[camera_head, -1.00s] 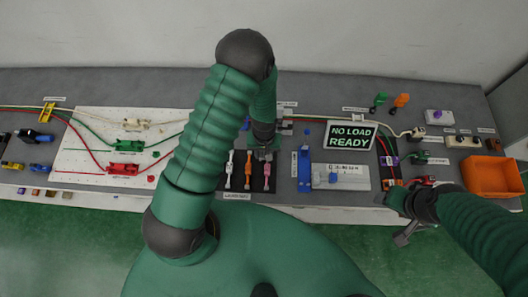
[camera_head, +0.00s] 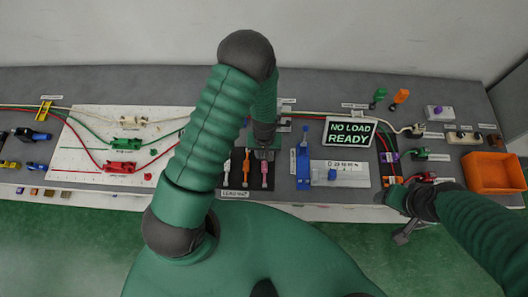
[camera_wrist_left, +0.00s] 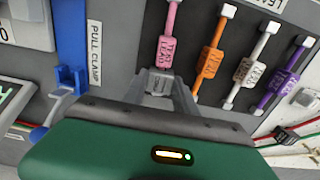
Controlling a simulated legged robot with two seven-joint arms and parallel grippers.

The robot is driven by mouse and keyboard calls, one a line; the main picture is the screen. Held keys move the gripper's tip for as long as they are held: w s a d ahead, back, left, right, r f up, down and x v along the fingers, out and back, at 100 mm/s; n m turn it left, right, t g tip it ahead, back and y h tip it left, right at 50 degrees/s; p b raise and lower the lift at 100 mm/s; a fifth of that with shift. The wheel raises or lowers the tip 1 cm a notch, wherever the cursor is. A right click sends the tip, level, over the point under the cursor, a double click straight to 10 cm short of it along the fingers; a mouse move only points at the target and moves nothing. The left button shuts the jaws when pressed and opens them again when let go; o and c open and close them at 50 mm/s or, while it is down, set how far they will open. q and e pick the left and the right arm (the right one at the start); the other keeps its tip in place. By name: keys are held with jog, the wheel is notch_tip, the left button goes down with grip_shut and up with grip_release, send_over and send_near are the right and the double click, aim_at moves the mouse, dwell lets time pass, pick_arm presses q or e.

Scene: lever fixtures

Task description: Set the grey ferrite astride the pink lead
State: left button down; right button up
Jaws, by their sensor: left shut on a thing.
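My left gripper (camera_head: 263,148) reaches down at the back of the dark lead mat (camera_head: 236,183). In the left wrist view its grey fingers (camera_wrist_left: 158,88) are shut on a small grey piece, seemingly the grey ferrite (camera_wrist_left: 157,82), which blends with them. The pink lead (camera_wrist_left: 166,48) with its pink tag runs up from the fingertips; it also shows in the head view (camera_head: 265,172). Its near end is hidden by the gripper. I cannot tell whether the ferrite touches or straddles it. My right gripper (camera_head: 397,196) is at the bench's right front; its jaws are unclear.
Orange (camera_wrist_left: 209,63), white (camera_wrist_left: 250,66) and purple (camera_wrist_left: 279,84) leads lie beside the pink one. A blue clamp lever (camera_wrist_left: 70,70) stands close on the other side. A NO LOAD READY sign (camera_head: 350,132) and an orange bin (camera_head: 492,173) are farther right.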

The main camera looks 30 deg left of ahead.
pick_arm(q)
jog(key=shift+d, duration=0.1)
pick_arm(e)
jog(key=shift+d, duration=0.1)
pick_arm(q)
jog(key=c, duration=1.1)
grip_release()
jog(key=shift+d+r, duration=0.1)
jog(key=shift+d, duration=0.05)
jog(key=shift+o, duration=1.8)
jog(key=shift+a, duration=0.2)
jog(key=o, duration=0.3)
